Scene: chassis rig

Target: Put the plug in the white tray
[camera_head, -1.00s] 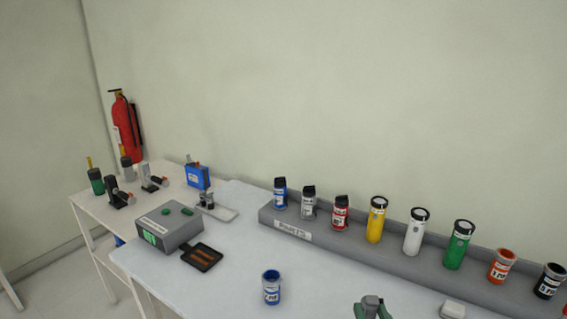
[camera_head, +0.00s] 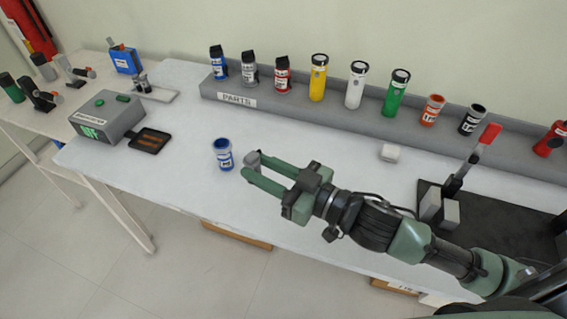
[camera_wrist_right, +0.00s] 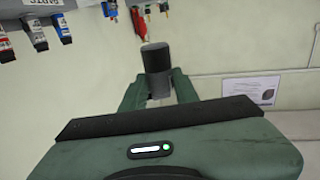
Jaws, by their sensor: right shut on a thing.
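My right gripper (camera_head: 252,168) reaches in from the right, above the table just right of a blue cup. It is shut on a dark grey cylinder, seemingly the plug (camera_wrist_right: 156,58), which shows upright between the fingers in the right wrist view. In the head view only a small dark part of it (camera_head: 253,157) shows at the fingertips. The white tray (camera_head: 160,95) lies flat at the back left of the table, beyond the grey box, with small dark and metallic parts on it. The gripper is apart from the tray. My left gripper is not in view.
The grey box (camera_head: 105,118) with green buttons and a black tray (camera_head: 148,140) stand left. The blue cup (camera_head: 223,154) stands close to my right gripper. A grey rack (camera_head: 300,107) of coloured canisters runs along the back. The table between cup and rack is clear.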

